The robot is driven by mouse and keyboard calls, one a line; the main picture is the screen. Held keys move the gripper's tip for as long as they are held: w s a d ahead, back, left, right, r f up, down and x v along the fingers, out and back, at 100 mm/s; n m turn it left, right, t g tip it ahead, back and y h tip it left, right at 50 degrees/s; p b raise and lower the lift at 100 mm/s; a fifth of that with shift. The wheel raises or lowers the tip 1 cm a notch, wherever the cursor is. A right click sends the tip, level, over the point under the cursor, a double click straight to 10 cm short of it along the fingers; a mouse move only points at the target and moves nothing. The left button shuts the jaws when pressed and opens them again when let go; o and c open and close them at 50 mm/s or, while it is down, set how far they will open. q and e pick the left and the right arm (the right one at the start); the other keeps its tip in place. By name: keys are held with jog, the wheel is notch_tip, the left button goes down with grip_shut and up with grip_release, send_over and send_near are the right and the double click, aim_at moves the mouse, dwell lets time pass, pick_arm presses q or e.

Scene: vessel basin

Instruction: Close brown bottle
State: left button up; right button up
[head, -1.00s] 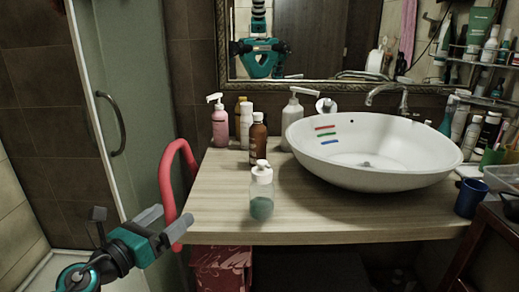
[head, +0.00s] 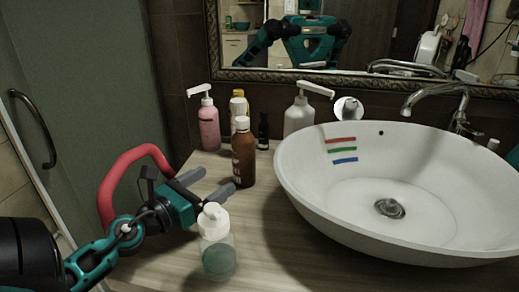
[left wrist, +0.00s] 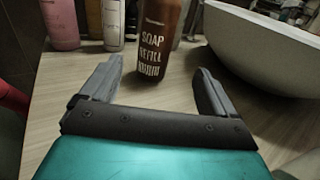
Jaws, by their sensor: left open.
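The brown bottle (head: 243,160) stands upright on the wooden counter, left of the basin. A whitish top (head: 242,124) sits on it in the head view; I cannot tell whether it is open or shut. My left gripper (head: 216,181) is open and empty, its fingers pointing at the bottle's lower part from the left. In the left wrist view the brown bottle (left wrist: 153,45), with a "SOAP REFILL" label, stands just ahead of the gap between the fingers (left wrist: 158,70). Its top is cut off there. My right gripper is out of view.
A clear bottle with a white top (head: 217,245) stands close in front of my left gripper. The white basin (head: 330,210) is to the right. A pink pump bottle (head: 208,125) and a white pump bottle (head: 299,115) stand behind. A red curved handle (head: 120,180) is at left.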

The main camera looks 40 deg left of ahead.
aim_at(238, 165)
pick_arm(q)
jog(key=shift+w, duration=0.4)
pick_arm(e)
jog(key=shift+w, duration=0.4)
pick_arm(q)
jog(key=shift+s, duration=0.1)
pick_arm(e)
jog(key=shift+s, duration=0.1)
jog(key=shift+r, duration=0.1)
pick_arm(q)
jog(key=shift+w+r+p, duration=0.2)
jog(key=shift+w+p, duration=0.1)
jog(key=shift+w, duration=0.1)
jog(key=w+p, duration=0.2)
jog(key=w, duration=0.4)
jog(key=shift+p, duration=0.4)
jog(key=shift+w+f, duration=0.1)
jog(key=shift+w, duration=0.35)
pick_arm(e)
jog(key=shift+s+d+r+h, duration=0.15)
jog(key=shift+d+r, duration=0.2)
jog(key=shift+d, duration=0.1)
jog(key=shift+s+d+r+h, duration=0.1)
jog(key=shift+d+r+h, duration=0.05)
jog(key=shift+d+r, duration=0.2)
pick_arm(q)
jog(key=shift+w, duration=0.1)
